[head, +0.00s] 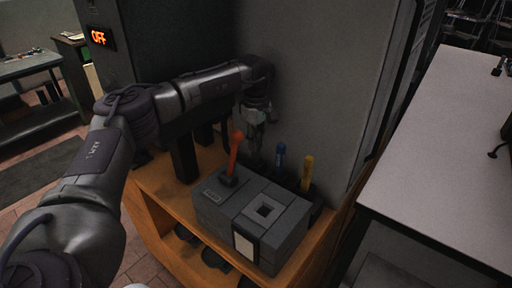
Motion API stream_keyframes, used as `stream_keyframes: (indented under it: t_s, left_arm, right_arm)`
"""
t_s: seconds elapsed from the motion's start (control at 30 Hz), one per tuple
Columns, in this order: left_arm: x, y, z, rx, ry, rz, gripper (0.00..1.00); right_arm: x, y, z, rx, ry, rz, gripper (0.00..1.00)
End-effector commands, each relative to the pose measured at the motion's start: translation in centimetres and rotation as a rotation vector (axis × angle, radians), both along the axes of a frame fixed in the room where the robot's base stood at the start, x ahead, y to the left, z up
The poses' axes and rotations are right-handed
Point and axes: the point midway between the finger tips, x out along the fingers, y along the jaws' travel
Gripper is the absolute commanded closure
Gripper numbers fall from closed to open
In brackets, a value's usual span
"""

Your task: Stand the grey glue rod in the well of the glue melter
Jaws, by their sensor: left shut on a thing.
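The glue melter (218,215) is a grey box on a wooden cabinet, with a dark square well (265,210) in its top. My left gripper (259,118) is above and behind the melter, near the grey panel. It is shut on a thin grey upright thing that looks like the grey glue rod (256,140). The rod's lower end is hidden or too dark to make out behind the melter. The gripper is apart from the well, up and slightly left of it in the picture. My right gripper is not in view.
An orange-red lever (235,155) rises from the melter's left part. The wooden cabinet (172,195) has a narrow free edge. A pale table (450,160) is at the right.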

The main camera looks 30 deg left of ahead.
Motion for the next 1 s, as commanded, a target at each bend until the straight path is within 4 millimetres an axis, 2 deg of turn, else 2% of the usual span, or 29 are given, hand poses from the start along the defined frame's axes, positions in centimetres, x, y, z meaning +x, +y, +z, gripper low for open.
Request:
stream_keyframes:
  t_s: [0.3, 0.5, 0.67, 1.0]
  left_arm:
    - [0.1, 0.0, 6.2, -0.001, -0.006, -0.001, 1.0]
    - [0.1, 0.0, 9.0, 0.0, -0.002, 0.0, 1.0]
    - [0.0, 0.0, 10.1, 0.0, -0.001, -0.001, 1.0]
    - [0.0, -0.1, 10.0, 0.0, -0.002, -0.001, 1.0]
  right_arm:
    - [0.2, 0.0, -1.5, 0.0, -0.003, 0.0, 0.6]
    - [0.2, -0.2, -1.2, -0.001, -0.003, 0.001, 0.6]
    - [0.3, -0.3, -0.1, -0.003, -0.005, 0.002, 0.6]
    - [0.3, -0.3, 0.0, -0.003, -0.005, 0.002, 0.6]
